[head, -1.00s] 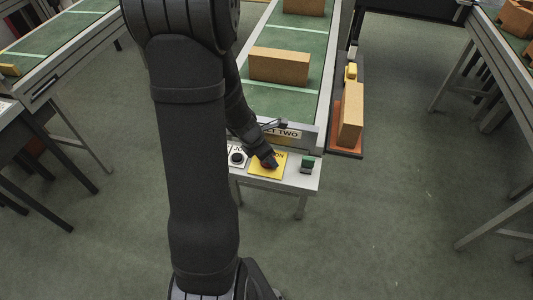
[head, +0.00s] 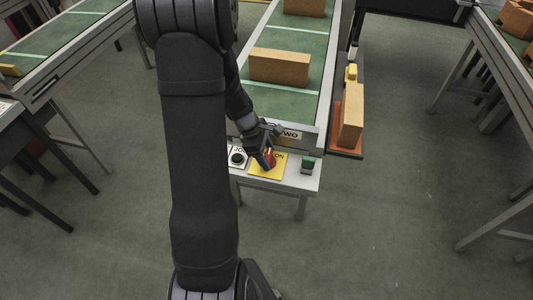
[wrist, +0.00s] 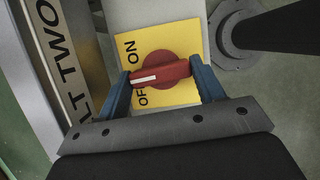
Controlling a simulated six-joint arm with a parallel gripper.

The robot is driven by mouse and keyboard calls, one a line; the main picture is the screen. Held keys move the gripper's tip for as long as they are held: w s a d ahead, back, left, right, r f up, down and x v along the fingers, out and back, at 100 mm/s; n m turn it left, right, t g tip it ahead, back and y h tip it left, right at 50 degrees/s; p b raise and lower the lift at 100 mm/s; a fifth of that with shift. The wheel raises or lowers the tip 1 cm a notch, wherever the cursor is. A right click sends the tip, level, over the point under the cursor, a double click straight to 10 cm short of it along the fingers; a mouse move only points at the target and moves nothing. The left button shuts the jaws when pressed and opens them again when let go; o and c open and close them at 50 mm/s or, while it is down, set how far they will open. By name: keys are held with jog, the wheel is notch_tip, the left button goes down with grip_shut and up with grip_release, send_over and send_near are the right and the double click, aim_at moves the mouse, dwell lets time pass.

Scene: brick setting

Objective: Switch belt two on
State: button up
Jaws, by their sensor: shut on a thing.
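The belt two switch is a red rotary knob (wrist: 160,70) with a white pointer line, on a yellow plate (wrist: 182,36) marked ON and OFF. In the wrist view the pointer faces left and slightly down, between the two words; OFF is partly covered by the knob. My gripper (wrist: 161,78) is shut on the knob, one blue finger at each end of its handle. In the head view my gripper (head: 265,158) is over the yellow plate (head: 279,167), at the front end of belt two (head: 290,90). The BELT TWO sign (head: 291,134) is partly hidden by my wrist.
A black button (head: 237,158) on a white plate stands left of the switch, and a green button (head: 307,162) stands to its right. Another box (head: 351,115) stands on an orange-edged tray to the right.

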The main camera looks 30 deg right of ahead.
jog(key=shift+w+m+g+y, duration=0.1)
jog(key=shift+m+g+y, duration=0.2)
jog(key=shift+m, duration=0.7)
jog(key=o, duration=1)
jog(key=v, duration=1.7)
jog(key=shift+r, duration=0.2)
jog(key=shift+c, duration=0.3)
